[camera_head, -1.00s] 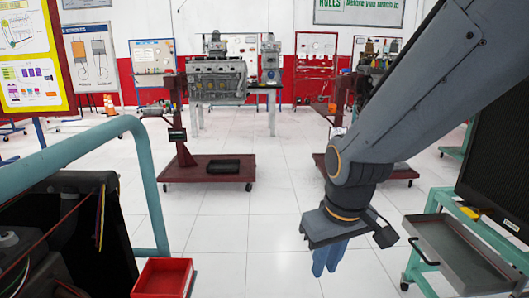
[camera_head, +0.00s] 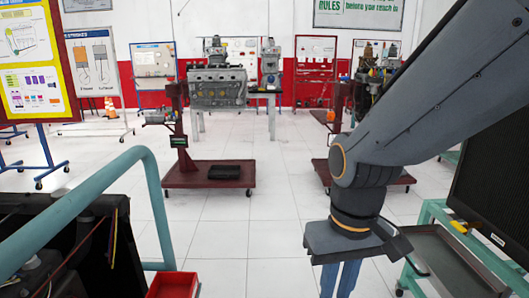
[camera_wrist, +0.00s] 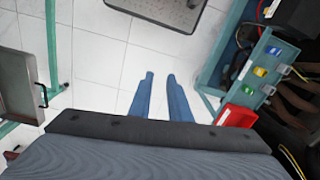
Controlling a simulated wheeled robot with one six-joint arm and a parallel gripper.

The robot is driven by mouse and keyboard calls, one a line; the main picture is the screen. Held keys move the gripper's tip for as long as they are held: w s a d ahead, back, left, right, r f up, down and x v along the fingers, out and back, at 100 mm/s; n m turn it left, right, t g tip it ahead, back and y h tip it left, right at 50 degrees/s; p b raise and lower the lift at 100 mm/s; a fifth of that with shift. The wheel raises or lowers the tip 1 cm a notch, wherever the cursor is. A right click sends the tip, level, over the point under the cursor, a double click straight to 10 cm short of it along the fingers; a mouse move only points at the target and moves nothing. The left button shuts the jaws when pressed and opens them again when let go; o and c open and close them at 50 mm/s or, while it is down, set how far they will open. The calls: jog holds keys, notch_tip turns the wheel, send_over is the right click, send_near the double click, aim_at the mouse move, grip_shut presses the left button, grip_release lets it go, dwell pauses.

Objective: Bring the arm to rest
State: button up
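My arm comes in from the upper right of the head view and bends down at the elbow. My gripper (camera_head: 339,289) hangs below it with its blue fingers pointing down, cut by the bottom edge. In the wrist view my gripper (camera_wrist: 160,75) shows two blue fingers apart, with only white floor tiles seen between them. It is open and empty, and it touches nothing that I can see.
A green-framed cart with a grey tray (camera_head: 452,262) stands close at right. A green rail (camera_head: 152,190) and a red bin (camera_head: 173,285) are at left. A maroon engine stand (camera_head: 209,176) stands ahead. White floor (camera_head: 240,225) is clear between them.

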jog(key=d+r+m+p, duration=0.2)
jog(key=d+r+p, duration=0.5)
jog(key=p, duration=0.5)
jog(key=shift+s+r, duration=0.3)
jog(key=shift+s, duration=0.1)
dwell(0.5)
